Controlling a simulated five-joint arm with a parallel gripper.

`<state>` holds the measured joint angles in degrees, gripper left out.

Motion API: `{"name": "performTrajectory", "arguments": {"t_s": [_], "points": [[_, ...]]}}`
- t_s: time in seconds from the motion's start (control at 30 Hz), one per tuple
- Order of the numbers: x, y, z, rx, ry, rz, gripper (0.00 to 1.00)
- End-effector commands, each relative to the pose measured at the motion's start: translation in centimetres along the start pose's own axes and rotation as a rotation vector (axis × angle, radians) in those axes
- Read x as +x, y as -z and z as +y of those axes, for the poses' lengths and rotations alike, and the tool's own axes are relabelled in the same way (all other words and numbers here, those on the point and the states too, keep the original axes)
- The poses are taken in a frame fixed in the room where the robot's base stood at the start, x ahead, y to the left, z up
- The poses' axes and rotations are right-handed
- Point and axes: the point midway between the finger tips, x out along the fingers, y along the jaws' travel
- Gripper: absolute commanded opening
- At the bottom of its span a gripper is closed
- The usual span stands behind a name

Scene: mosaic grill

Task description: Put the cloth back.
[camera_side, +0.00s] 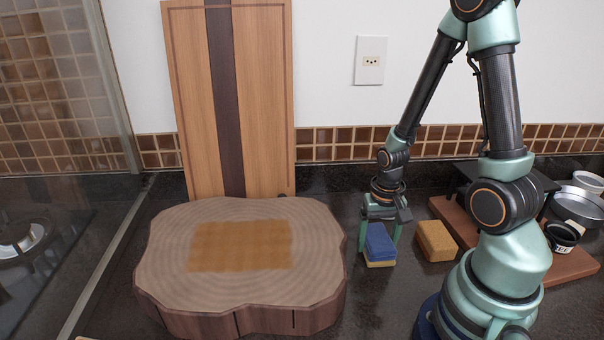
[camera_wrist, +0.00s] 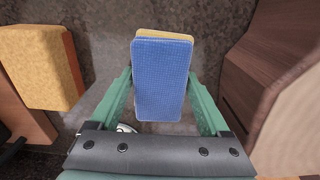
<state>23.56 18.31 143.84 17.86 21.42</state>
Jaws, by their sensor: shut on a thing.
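A blue-and-yellow sponge-like block (camera_side: 380,243) is between the fingers of my gripper (camera_side: 382,232), low over the dark counter, right of the wooden block. I cannot tell whether it touches the counter. In the wrist view its blue textured face (camera_wrist: 162,80) shows, with a thin yellow edge behind; the green fingers (camera_wrist: 163,100) close on its sides. A flat orange-brown rectangular patch (camera_side: 240,246) lies on top of the wooden block (camera_side: 160,285); I cannot tell whether it is a cloth or a stain.
A yellow-brown sponge (camera_side: 436,240) lies just right of my gripper and also shows in the wrist view (camera_wrist: 40,65). A brown board (camera_side: 572,268) with dishes is farther right. A tall cutting board (camera_side: 265,100) leans on the wall. A stove (camera_side: 30,240) is at left.

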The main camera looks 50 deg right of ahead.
Motion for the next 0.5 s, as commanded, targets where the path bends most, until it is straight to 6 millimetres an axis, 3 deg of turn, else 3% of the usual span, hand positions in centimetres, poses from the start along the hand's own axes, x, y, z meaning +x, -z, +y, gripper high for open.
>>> {"name": "performTrajectory", "arguments": {"t_s": [0.4,0.43,0.47,0.5], "points": [[0.41,-0.01,0.0,0.0,0.0,-0.001,0.25],[0.41,0.0,0.0,0.0,0.0,-0.001,0.88],[0.39,0.01,0.0,0.0,0.0,0.0,0.99],[0.38,0.01,-0.01,0.0,0.0,0.0,1.0]]}}
